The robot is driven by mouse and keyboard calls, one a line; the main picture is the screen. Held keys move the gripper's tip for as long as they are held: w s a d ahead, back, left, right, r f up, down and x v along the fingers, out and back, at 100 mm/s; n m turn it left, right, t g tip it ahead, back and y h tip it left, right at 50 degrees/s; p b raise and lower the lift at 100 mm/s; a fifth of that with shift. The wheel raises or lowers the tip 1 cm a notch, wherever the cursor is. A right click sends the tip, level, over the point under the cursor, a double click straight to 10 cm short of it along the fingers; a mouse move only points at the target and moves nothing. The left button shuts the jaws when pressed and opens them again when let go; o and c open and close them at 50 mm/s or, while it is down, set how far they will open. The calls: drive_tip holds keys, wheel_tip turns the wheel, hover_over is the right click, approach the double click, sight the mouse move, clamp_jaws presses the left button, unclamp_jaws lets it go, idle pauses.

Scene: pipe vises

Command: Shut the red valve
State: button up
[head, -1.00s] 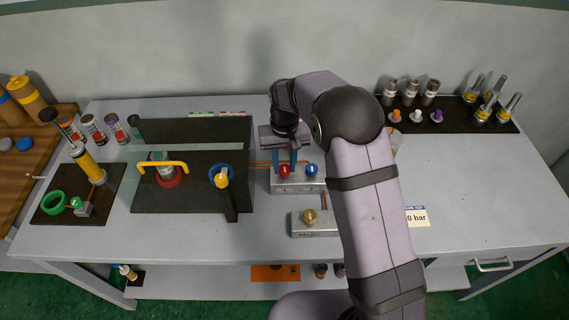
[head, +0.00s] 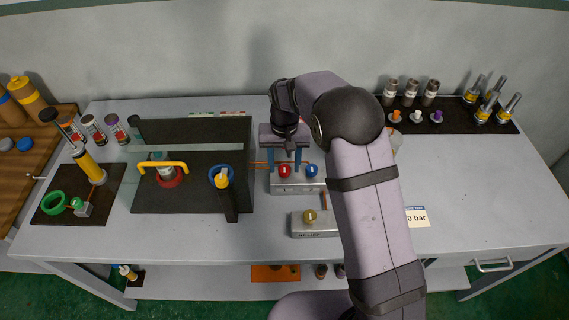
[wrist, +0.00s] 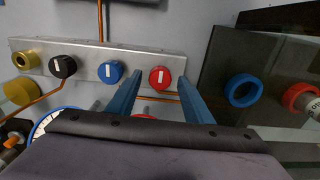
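The red valve (head: 285,171) is a round red knob on the grey metal manifold block (head: 285,187). In the wrist view the red valve (wrist: 160,78) has a white mark pointing roughly up and down the picture. My gripper (head: 285,163) is over the back of the block. Its two blue fingers are apart, with one on either side of the red valve. In the wrist view my gripper (wrist: 160,81) is open, and a gap shows between each finger and the knob. Finger height over the knob is hard to tell.
A blue knob (head: 312,170) sits close beside the red one; a black knob (wrist: 63,67) and a brass knob (wrist: 25,60) follow. A dark panel (head: 245,150) rises at left.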

sight(288, 170)
drive_tip(key=shift+r+b, duration=1.2)
drive_tip(key=shift+r, duration=2.45)
drive_tip(key=shift+s+d, duration=0.4)
drive_tip(key=shift+d, duration=0.05)
drive_tip(key=s+d+f, duration=0.2)
drive_tip(key=s+d, duration=0.4)
drive_tip(key=s, duration=0.6)
drive_tip(key=s+d+f, duration=0.2)
drive_tip(key=s+d, duration=0.4)
drive_tip(key=s, duration=0.6)
drive_tip(key=shift+s+d+f, duration=0.15)
drive_tip(key=shift+d, duration=0.15)
